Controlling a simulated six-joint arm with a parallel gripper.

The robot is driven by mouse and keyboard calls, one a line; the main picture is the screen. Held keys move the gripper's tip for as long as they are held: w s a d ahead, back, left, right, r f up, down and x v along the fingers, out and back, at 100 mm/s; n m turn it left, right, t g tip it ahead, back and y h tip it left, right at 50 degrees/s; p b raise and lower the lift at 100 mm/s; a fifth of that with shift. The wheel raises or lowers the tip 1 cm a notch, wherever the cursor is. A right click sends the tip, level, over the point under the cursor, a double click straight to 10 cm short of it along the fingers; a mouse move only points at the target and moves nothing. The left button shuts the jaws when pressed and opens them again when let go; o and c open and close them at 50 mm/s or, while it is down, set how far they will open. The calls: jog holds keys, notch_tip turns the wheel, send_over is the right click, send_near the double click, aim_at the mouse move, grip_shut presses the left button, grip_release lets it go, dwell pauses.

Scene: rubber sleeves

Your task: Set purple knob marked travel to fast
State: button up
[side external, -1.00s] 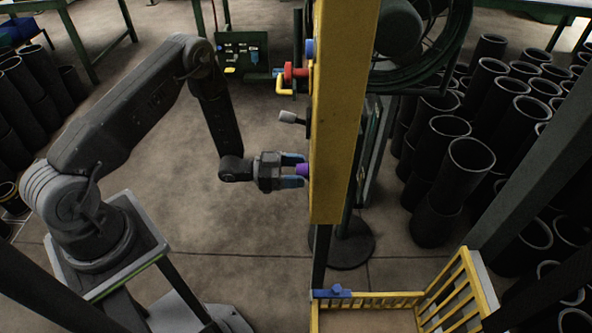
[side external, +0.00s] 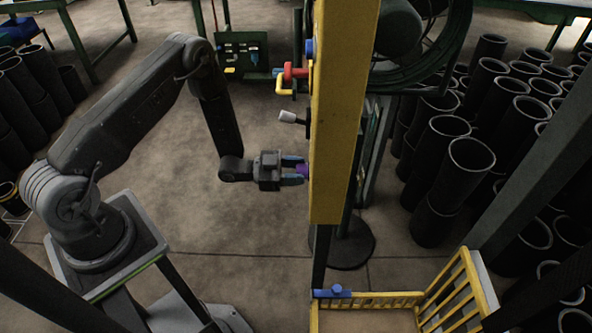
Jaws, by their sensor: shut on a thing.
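The purple knob (side external: 302,171) sticks out from the left side of the yellow panel (side external: 336,120), near its lower end. My gripper (side external: 293,171) reaches it from the left, with its blue-tipped fingers shut on the knob. The fingers cover part of the knob. The knob's markings and its setting cannot be read from this side.
Above the knob on the same panel are a grey-white lever (side external: 289,117), a red knob (side external: 294,71), a yellow handle (side external: 284,86) and a blue button (side external: 309,48). A yellow rail (side external: 370,300) stands below right. Several black sleeves (side external: 467,165) stand behind the panel.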

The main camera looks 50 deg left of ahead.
jog(key=m, duration=1)
dwell(0.7)
jog(key=o, duration=0.9)
jog(key=v, duration=1.4)
